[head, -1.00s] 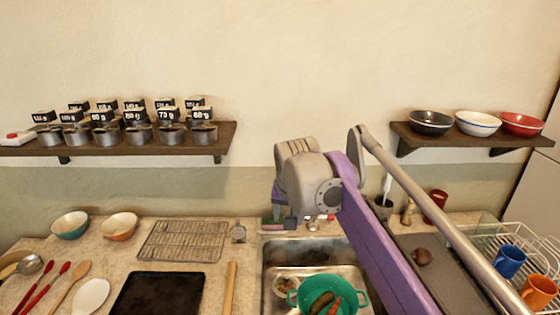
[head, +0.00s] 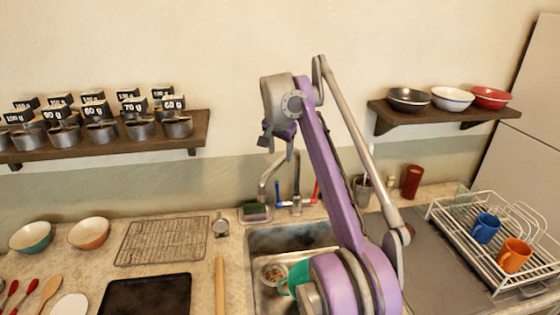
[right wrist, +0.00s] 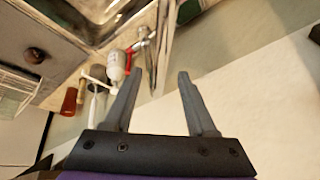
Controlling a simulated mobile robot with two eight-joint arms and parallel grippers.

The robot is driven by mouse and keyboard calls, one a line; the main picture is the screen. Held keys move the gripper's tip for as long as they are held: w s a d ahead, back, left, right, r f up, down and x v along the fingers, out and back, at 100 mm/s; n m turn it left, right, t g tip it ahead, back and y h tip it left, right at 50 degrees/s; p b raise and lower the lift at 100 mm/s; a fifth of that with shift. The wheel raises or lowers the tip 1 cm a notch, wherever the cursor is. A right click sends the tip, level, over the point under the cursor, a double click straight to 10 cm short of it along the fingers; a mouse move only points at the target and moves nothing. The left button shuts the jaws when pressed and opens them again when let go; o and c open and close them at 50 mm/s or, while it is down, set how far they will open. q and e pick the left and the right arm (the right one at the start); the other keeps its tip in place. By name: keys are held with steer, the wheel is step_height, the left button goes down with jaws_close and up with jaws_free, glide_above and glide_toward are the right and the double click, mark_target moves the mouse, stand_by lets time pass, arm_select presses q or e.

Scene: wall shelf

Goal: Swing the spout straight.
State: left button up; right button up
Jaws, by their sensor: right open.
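The tap stands behind the sink, with a curved grey spout (head: 266,179) that reaches to the left in the head view, its end above a dark green sponge. It has a blue handle and a red handle (head: 316,192) at its base. My right gripper (head: 277,150) is just above the spout, fingers pointing down, open and seemingly empty. In the right wrist view the open fingers (right wrist: 158,76) have a long grey bar, probably the spout, showing between and beyond them. I cannot tell whether they touch it. My left gripper is out of view.
A sponge holder (head: 255,212) is left of the tap. A dish rack (head: 440,217) with mugs stands right. Wall shelves hold tins and bowls.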

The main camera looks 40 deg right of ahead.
mark_target(281, 160)
steer(key=shift+x, duration=1.65)
jaws_close()
